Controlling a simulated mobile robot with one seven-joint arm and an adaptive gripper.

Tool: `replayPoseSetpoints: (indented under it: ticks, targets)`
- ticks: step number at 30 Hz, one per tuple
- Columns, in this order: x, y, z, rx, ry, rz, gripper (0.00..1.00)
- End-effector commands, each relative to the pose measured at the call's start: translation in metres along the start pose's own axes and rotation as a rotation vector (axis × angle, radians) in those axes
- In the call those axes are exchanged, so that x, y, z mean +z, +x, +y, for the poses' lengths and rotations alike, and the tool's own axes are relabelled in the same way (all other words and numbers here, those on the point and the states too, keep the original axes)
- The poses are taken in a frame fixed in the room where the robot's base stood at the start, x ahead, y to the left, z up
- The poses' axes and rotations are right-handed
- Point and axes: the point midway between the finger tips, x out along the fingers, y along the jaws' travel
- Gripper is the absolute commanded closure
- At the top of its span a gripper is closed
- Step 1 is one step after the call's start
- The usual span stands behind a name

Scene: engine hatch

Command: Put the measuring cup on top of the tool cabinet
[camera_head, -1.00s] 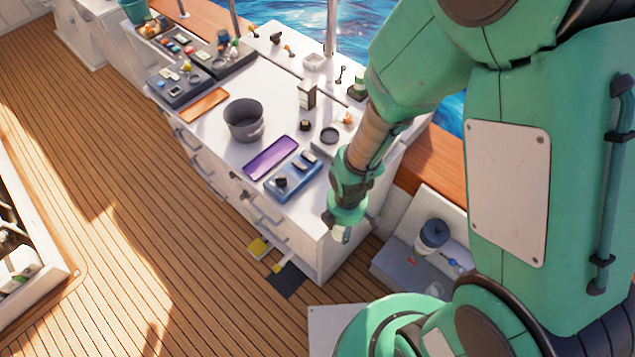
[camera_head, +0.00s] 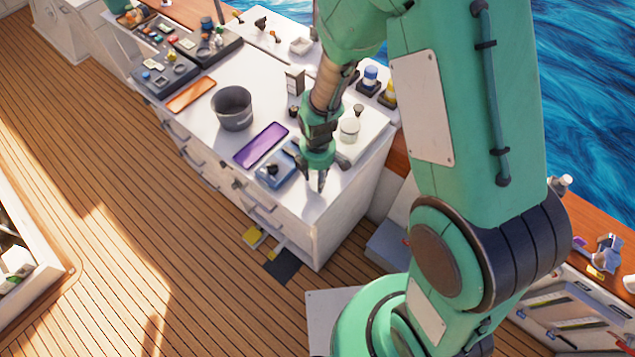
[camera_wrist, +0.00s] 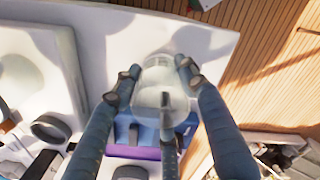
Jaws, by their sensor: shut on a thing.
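The measuring cup (camera_wrist: 160,97) is clear and see-through. In the head view my gripper (camera_head: 317,184) points down over the right front part of the white tool cabinet's top (camera_head: 333,194). The cup is too small and pale to make out there. The cabinet top also shows in the wrist view (camera_wrist: 105,45), beneath the cup. I cannot tell whether the cup touches it.
A blue tray (camera_head: 274,174) and a purple tray (camera_head: 261,146) lie left of my gripper. A grey pot (camera_head: 232,108) stands farther left. The front right corner of the top is bare.

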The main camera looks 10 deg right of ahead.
Motion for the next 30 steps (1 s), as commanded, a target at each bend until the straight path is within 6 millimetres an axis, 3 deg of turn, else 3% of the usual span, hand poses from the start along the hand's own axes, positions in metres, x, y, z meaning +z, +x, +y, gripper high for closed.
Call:
replayPoseSetpoints:
  ticks: [10, 21, 30]
  targets:
    - [0.000, 0.003, 0.000, 0.000, 0.000, 0.000, 0.85]
    - [0.000, 0.032, -0.001, -0.001, 0.000, 0.000, 0.85]
    - [0.000, 0.035, 0.000, 0.000, 0.000, 0.000, 0.85]
